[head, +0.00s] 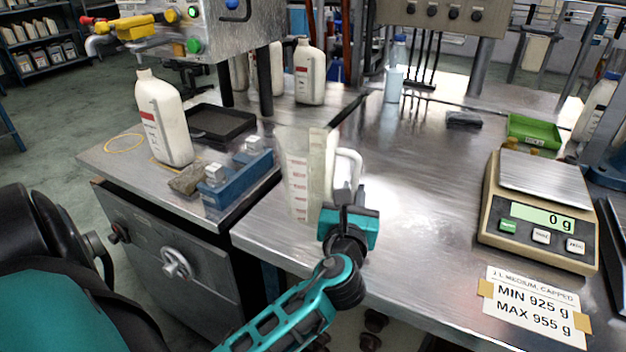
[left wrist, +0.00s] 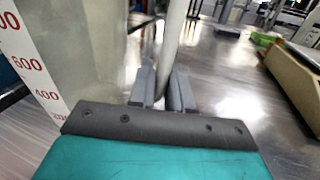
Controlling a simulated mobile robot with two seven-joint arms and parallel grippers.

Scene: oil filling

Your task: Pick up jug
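The jug (head: 299,185) is a translucent measuring jug with red marks and a pale handle on its right side. It is upright over the left edge of the steel table (head: 410,190); whether its base touches the table is unclear. My left gripper (head: 348,200) is at the handle. In the left wrist view, the jug (left wrist: 85,45) fills the left side, and its handle (left wrist: 169,48) runs between the two grey fingers (left wrist: 163,92). They appear closed on it from both sides. My right gripper is not in view.
A scale (head: 536,210) reading 0 g stands at right, with a weight-limit label (head: 531,302) in front. A white bottle (head: 163,117), a blue fixture (head: 238,180) and a black tray (head: 222,122) are at left. The table's middle is clear.

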